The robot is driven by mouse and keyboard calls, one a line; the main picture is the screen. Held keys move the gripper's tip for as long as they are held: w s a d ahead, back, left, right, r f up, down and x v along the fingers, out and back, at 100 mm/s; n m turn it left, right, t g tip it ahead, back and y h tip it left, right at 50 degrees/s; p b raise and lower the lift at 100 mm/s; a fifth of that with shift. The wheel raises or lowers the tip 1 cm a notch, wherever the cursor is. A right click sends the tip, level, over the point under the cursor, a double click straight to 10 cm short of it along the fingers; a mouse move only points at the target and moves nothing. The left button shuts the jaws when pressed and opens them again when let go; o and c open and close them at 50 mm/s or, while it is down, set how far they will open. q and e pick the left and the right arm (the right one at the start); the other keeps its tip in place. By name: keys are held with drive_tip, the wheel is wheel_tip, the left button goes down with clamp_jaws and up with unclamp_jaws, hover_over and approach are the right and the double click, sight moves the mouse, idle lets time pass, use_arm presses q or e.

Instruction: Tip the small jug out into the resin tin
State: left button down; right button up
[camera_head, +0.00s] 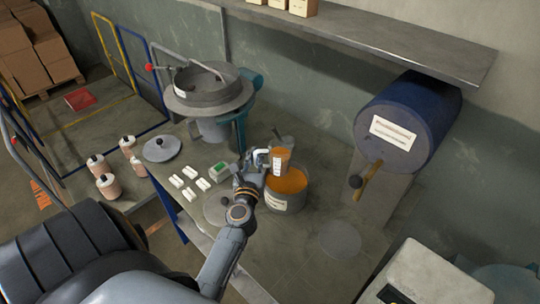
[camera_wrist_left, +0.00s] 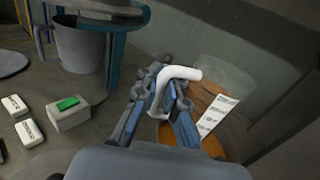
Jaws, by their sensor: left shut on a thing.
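The small jug (camera_head: 281,160) is see-through with a white label, a white handle (camera_wrist_left: 180,73) and orange contents. My left gripper (camera_head: 258,172) is shut on the handle; in the left wrist view the fingers (camera_wrist_left: 163,90) close around it. The jug is held over the back part of the resin tin (camera_head: 285,201), a round grey tin with a label and an orange surface inside. The gripper hides part of the tin's left side. My right gripper is not in view.
A green-topped box (camera_head: 219,172) and several white blocks (camera_head: 183,180) lie left of the tin. A grey lid (camera_head: 216,210) lies nearby. A machine with a round pan (camera_head: 208,95) stands behind, a blue drum (camera_head: 405,125) at right.

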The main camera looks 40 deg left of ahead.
use_arm(q)
wheel_tip(320, 180, up, 3)
drive_tip(key=m+t+b, duration=0.2)
drive_tip(key=m+b, duration=0.3)
drive_tip(key=b, duration=0.1)
drive_tip(key=m+t+b, duration=0.3)
drive_tip(key=m+b, duration=0.1)
drive_tip(key=b, duration=0.2)
drive_tip(key=shift+w+m, duration=0.15)
drive_tip(key=shift+m, duration=0.25)
drive_tip(key=d+r+m+t+h+b, duration=0.1)
drive_tip(key=d+r+m+h+b, duration=0.1)
drive_tip(key=m+h, duration=0.4)
drive_tip(key=d+r+m+t+h+b, duration=0.2)
drive_tip(key=d+m+h, duration=0.3)
drive_tip(key=m, duration=0.8)
drive_tip(key=shift+w+d+r+m+h+b, duration=0.25)
drive_tip(key=shift+r+m+h+b, duration=0.15)
drive_tip(key=shift+r+h+b, duration=0.15)
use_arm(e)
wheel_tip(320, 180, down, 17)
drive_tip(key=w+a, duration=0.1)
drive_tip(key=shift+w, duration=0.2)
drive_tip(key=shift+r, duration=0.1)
